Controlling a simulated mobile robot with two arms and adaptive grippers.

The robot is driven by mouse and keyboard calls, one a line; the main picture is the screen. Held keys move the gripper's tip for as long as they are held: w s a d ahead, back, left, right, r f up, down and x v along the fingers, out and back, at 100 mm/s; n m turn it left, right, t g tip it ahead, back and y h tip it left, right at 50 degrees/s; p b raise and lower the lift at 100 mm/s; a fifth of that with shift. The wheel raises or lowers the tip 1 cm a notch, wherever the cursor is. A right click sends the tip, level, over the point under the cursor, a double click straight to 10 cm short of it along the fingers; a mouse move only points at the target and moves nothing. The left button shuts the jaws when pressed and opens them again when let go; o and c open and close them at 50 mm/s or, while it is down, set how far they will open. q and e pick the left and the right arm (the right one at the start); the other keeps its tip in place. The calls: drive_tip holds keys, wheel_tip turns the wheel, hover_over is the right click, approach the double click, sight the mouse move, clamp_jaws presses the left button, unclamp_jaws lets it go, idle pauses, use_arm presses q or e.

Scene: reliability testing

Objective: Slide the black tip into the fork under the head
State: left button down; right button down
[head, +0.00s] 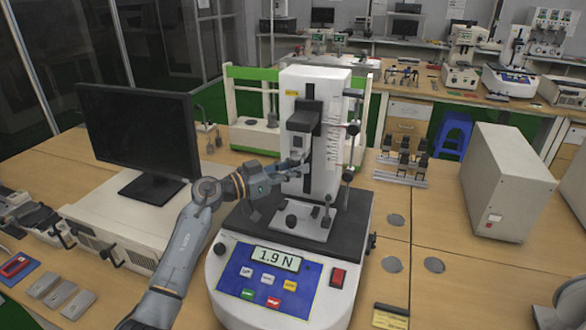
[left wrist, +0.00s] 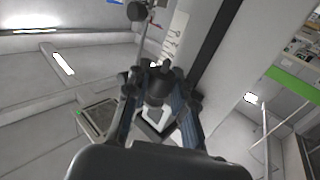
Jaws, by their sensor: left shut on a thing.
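The test stand (head: 325,90) is a white column on a white base with a dark top plate. Its black head (head: 303,118) sits on the column front, with a small grey part below it (head: 297,145); I cannot make out the fork's slot. My left gripper (head: 298,169) is shut just under the head, in front of the column. In the left wrist view its fingers (left wrist: 160,98) are closed around a dark piece, the black tip (left wrist: 158,84). In the head view the fingers mostly hide the tip. I cannot tell whether tip and fork touch.
The stand's display (head: 276,258) reads 1.9 N. A plate with small clamps (head: 302,220) lies below the gripper. A thin rod (head: 350,150) stands right of the column. A monitor (head: 140,135) is at left, and a fixture rack (head: 402,165) and beige box (head: 507,180) at right.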

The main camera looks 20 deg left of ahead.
use_arm(q)
drive_tip(key=shift+w, duration=0.2)
drive_tip(key=shift+w, duration=0.2)
drive_tip(key=shift+w, duration=0.5)
drive_tip(key=shift+w, duration=0.15)
idle(0.4)
drive_tip(key=shift+w, duration=0.1)
drive_tip(key=shift+w+p, duration=0.3)
drive_tip(key=shift+w, duration=0.4)
